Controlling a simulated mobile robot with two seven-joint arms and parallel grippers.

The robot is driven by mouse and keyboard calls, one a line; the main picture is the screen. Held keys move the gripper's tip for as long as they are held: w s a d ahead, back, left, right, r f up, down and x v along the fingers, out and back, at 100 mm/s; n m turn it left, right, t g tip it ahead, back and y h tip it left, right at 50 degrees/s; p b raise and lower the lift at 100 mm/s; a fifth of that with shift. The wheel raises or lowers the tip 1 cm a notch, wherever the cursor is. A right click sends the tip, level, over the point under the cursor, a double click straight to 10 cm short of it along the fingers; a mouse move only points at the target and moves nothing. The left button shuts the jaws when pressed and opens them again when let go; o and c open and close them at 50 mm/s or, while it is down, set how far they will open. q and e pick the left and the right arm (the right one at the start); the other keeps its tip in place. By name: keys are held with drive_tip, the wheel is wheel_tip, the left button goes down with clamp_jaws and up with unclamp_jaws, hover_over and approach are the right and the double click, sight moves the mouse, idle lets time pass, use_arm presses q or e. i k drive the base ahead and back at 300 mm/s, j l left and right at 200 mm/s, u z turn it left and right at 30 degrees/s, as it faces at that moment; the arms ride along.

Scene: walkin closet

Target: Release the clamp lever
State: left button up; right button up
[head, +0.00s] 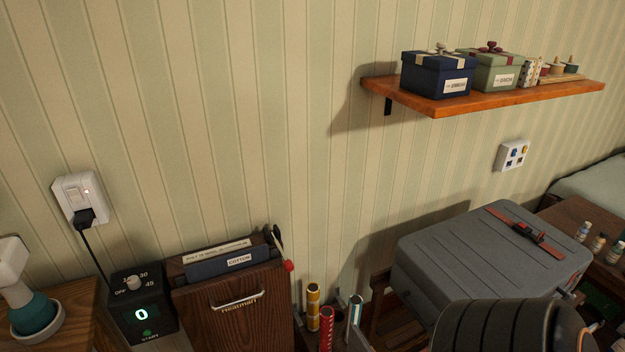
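A wooden press (236,307) with a curved metal handle (238,301) stands against the wall at the lower left. A thin lever (280,248), which looks like the clamp lever, sits at its upper right corner. The lever slants down and ends in a red knob (289,266). Its pivot is dark and small, so its exact setting is hard to tell. A dark panel labelled COTTON (238,262) stands in the top of the press. Neither of my grippers shows in the head view.
A black timer box (142,311) reading 0 stands left of the press, near a plugged-in wall socket (79,198). Several coloured tubes (313,308) stand to its right. A grey case (480,255) with a red strap lies farther right. A shelf (500,97) holds boxes.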

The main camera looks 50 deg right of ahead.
sight(288, 264)
drive_tip(key=z, duration=1.3)
